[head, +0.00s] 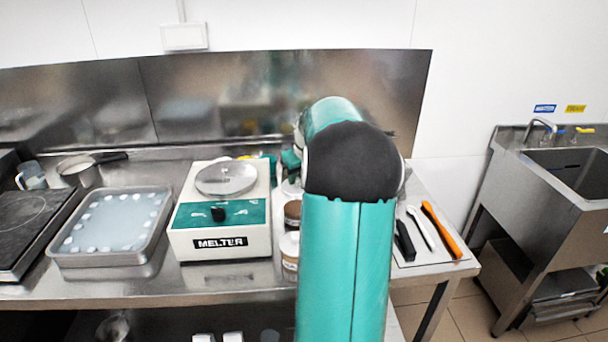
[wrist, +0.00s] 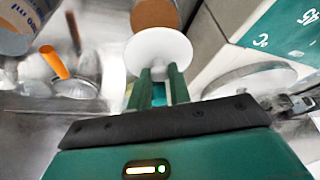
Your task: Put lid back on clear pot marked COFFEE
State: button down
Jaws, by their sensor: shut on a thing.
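My gripper (wrist: 160,72) has its two green fingers shut at a round white lid (wrist: 159,47) in the wrist view. What they grip on the lid is hard to see. A pot with brown contents (wrist: 155,13) shows just past the lid, partly covered by it; I cannot tell whether they touch. In the head view my arm hides the gripper and the lid. There, an open-looking pot with a brown top (head: 293,209) and a white-topped pot (head: 290,243) stand left of my arm. No COFFEE marking is readable.
The melter (head: 219,245) stands left of the pots, with a metal tray (head: 110,258) beyond it. Right of my arm lie a black tool (head: 404,241), a white tool (head: 421,228) and an orange-handled tool (head: 441,230). A labelled container (wrist: 22,22) is at the wrist view's top left.

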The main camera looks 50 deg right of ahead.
aim_at(297, 192)
jog(key=shift+f, duration=3)
jog(key=shift+f, duration=0.15)
jog(key=c, duration=0.7)
grip_release()
jog(key=shift+r, duration=3.5)
grip_shut()
